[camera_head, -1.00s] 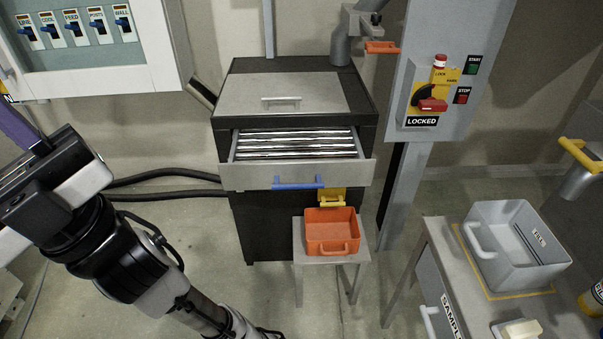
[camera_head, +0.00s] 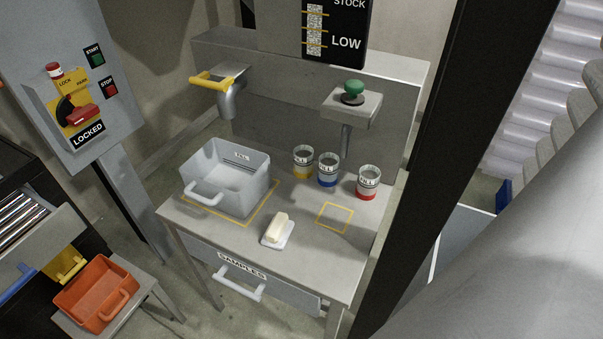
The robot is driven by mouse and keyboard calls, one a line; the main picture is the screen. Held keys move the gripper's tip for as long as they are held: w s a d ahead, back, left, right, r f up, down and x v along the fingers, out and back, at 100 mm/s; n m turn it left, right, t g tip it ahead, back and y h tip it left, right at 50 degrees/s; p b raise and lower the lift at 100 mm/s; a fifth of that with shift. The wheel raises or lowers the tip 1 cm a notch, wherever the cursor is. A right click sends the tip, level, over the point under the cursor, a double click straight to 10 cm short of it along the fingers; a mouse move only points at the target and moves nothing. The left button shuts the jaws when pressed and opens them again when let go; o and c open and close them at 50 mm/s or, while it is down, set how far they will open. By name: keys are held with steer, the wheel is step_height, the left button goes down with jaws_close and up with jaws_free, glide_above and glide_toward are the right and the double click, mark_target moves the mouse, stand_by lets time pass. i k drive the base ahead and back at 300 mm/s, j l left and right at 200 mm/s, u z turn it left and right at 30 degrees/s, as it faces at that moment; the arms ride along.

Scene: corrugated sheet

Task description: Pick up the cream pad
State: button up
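The cream pad (camera_head: 276,227) is a small pale block lying on a thin white plate (camera_head: 284,240) near the front middle of the grey sample bench (camera_head: 232,237). It is right of the grey bin and left of an empty yellow-outlined square. Nothing covers it. My gripper is not in view.
On the bench stand a grey bin (camera_head: 205,170) and several cans, including yellow (camera_head: 303,162), blue (camera_head: 327,170) and red (camera_head: 368,183). A green button (camera_head: 354,88) stands on a post behind them. A dark post (camera_head: 432,165) rises at the bench's right. An orange bin (camera_head: 88,290) stands lower left.

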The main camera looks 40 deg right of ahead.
mark_target(278, 232)
steer(key=z, duration=0.75)
steer(key=u, duration=1.1)
steer(key=z, duration=1.1)
steer(key=k, duration=0.35)
steer(key=i, duration=0.35)
